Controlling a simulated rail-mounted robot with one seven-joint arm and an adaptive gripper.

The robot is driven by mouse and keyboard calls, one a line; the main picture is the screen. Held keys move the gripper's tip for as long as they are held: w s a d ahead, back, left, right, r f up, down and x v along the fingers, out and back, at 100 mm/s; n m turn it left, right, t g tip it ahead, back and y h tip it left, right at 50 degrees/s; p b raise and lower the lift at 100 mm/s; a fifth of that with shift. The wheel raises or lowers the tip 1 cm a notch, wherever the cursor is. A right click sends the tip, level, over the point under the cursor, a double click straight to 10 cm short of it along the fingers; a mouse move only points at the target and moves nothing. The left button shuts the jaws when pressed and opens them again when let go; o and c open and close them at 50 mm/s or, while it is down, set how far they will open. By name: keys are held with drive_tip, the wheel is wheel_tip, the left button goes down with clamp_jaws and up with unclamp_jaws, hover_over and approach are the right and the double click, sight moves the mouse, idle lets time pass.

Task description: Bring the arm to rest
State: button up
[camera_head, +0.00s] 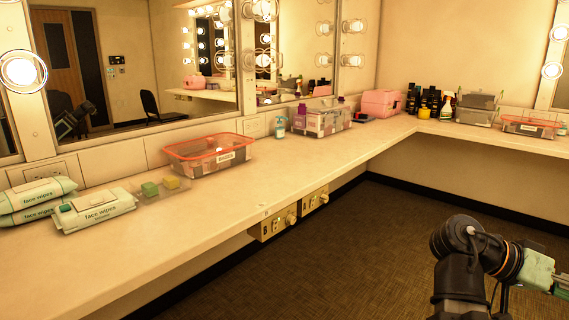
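My dark arm (470,255) shows at the lower right, in front of the counter and over the open floor. It bends and runs out past the right edge of the picture. A pale green part (538,270) shows at its far end, cut off by the edge; I cannot tell what it is. My gripper's fingers are out of the picture, so whether they hold anything is hidden. No part of the arm that shows touches the counter (240,205).
Face wipes packs (95,211) lie at the counter's left, by a clear tray (158,188) with green and yellow blocks. A red-rimmed bin (208,155), clear organizer (322,121) and pink case (381,103) stand farther back. The carpet (350,260) is clear.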

drive_tip(key=w+a+f+n+t+y+p, duration=0.25)
drive_tip(key=w+f+n+p, duration=0.35)
drive_tip(key=f, duration=0.4)
drive_tip(key=w+a+f+n+t+y+p, duration=0.1)
drive_tip(key=w+a+f+n+p, duration=0.25)
drive_tip(key=w+f+p, duration=0.4)
drive_tip(key=s+a+f+n+y+p, duration=0.25)
drive_tip(key=a+f, duration=0.25)
drive_tip(key=f, duration=0.3)
drive_tip(key=s+a+f+n+y+p, duration=0.1)
drive_tip(key=a+f+y+p, duration=0.2)
drive_tip(key=f, duration=0.5)
drive_tip(key=s+a+f+g+y+p, duration=0.1)
drive_tip(key=s+a+f+p, duration=0.2)
drive_tip(key=s, duration=0.4)
drive_tip(key=s+a+f+g+y+p, duration=0.2)
drive_tip(key=s+a+f+p, duration=0.1)
drive_tip(key=s+a+p, duration=0.2)
drive_tip(key=s+a+f+n+g+y+p, duration=0.1)
drive_tip(key=s+a+f+p, duration=0.2)
drive_tip(key=s+a, duration=0.6)
drive_tip(key=shift+s+f+y+p, duration=0.25)
drive_tip(key=shift+s+y+p, duration=0.05)
drive_tip(key=shift+s+p, duration=0.3)
drive_tip(key=shift+g, duration=0.25)
